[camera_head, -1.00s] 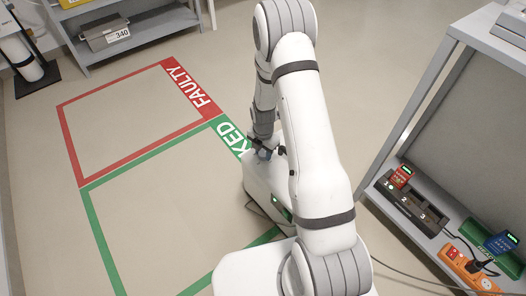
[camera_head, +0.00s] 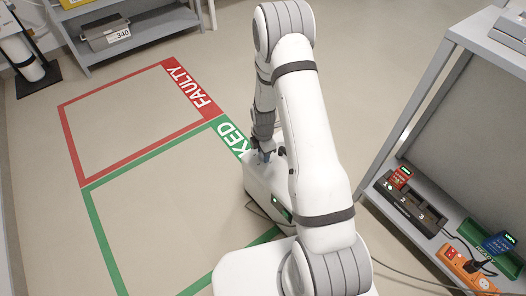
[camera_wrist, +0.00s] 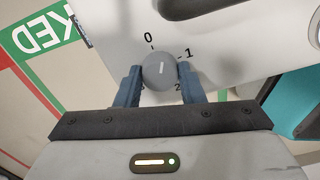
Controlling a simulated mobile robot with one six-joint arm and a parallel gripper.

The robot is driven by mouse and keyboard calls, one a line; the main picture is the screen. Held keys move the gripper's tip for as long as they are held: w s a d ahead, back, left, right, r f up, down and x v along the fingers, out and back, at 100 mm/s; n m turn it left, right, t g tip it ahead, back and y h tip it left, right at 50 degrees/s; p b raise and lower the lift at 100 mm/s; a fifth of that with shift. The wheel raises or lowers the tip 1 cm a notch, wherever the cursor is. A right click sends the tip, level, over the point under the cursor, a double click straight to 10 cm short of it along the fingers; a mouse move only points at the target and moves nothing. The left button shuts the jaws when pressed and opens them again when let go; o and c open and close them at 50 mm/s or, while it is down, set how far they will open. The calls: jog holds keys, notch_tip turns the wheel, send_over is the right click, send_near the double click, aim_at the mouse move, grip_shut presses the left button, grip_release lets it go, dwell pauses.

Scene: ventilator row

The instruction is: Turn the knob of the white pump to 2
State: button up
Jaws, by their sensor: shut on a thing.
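The white pump (camera_head: 262,187) stands on the floor beside the green-framed area, partly hidden by my arm. In the wrist view the white pump (camera_wrist: 235,50) fills the upper middle. Its round grey knob (camera_wrist: 160,66) has a short white line on its face, nearly upright in the picture and leaning slightly right at the top. My gripper (camera_wrist: 160,76) is shut on the knob, a blue finger on each side. In the head view my gripper (camera_head: 265,155) is at the pump's top.
A red FAULTY frame (camera_head: 185,82) and a green frame (camera_head: 95,215) are marked on the floor, both empty. A grey shelf (camera_head: 440,60) at the right holds a dark charger (camera_head: 410,207) and an orange power strip (camera_head: 465,272). Cables lie near the pump.

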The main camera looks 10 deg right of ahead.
jog(key=m+p, duration=0.1)
jog(key=m, duration=1)
jog(key=m+p, duration=0.1)
jog(key=m, duration=0.2)
jog(key=shift+m, duration=0.3)
jog(key=m, duration=0.6)
jog(key=shift+s, duration=0.1)
jog(key=m, duration=0.6)
jog(key=shift+p, duration=0.35)
jog(key=o, duration=1)
